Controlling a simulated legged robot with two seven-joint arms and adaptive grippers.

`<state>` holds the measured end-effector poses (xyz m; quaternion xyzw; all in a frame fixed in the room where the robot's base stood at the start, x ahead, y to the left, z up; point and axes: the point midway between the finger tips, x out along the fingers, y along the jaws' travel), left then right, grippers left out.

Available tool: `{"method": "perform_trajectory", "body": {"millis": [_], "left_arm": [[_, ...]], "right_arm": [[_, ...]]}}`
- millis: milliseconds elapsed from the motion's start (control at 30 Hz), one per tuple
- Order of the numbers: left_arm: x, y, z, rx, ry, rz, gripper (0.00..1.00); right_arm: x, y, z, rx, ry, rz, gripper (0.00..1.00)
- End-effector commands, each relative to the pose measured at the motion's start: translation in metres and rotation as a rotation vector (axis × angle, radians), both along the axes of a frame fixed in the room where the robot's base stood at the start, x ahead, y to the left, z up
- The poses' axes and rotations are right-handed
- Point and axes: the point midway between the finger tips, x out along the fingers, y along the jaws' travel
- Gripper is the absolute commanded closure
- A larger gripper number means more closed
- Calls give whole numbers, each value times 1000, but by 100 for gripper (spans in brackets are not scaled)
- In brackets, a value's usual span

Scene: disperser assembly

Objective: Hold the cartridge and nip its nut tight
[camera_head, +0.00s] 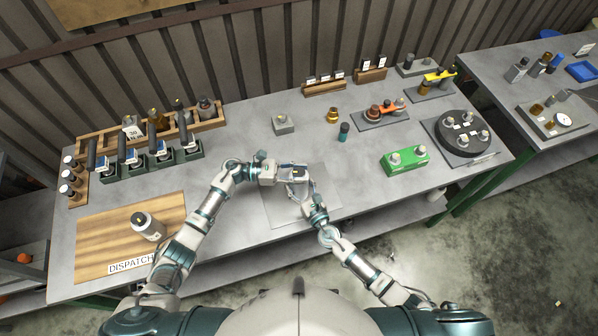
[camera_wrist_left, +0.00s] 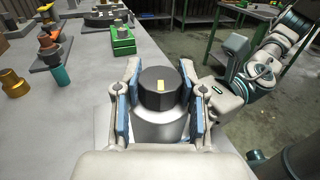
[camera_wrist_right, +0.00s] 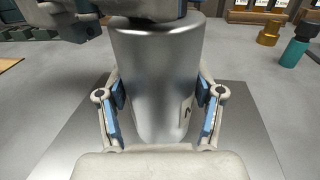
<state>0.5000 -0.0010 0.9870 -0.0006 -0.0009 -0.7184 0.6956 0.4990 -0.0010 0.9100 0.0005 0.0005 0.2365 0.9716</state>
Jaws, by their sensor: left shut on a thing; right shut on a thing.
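The cartridge (camera_wrist_right: 155,75) is a smooth silver cylinder standing upright on a grey plate, with a small dark mark low on its side. My right gripper (camera_wrist_right: 160,92) is shut around its body, one blue pad on each side. The dark faceted nut (camera_wrist_left: 158,88), with a small yellow patch on top, sits on the cartridge's upper end. My left gripper (camera_head: 298,173) is shut on the nut from the left, its blue pads on either side. In the head view, the two grippers hide most of the cartridge.
The grey plate (camera_head: 268,205) lies at the bench's front middle. A green block (camera_head: 405,160) and a dark round turntable (camera_head: 463,134) stand right. A teal-based part (camera_head: 344,132) and a brass part (camera_head: 333,115) stand behind.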

Motion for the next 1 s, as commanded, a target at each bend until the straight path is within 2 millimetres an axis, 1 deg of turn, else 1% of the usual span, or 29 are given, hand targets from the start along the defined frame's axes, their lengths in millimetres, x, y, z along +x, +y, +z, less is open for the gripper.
{"method": "perform_trajectory", "body": {"millis": [33,200,400,933,967,1000], "left_arm": [[4,2,-1,6,0,-18,95],[4,2,-2,6,1,-105,95],[3,2,-2,7,0,-162,95],[3,4,-3,9,2,-179,95],[3,4,-3,10,2,-179,55],[3,4,-3,9,2,-179,45]], "right_arm": [[-1,1,0,2,1,2,92],[-1,1,0,1,0,3,92],[-2,1,0,1,0,3,92],[-2,2,0,0,0,4,92],[-2,2,0,0,0,4,92],[-2,1,0,0,0,4,92]]}}
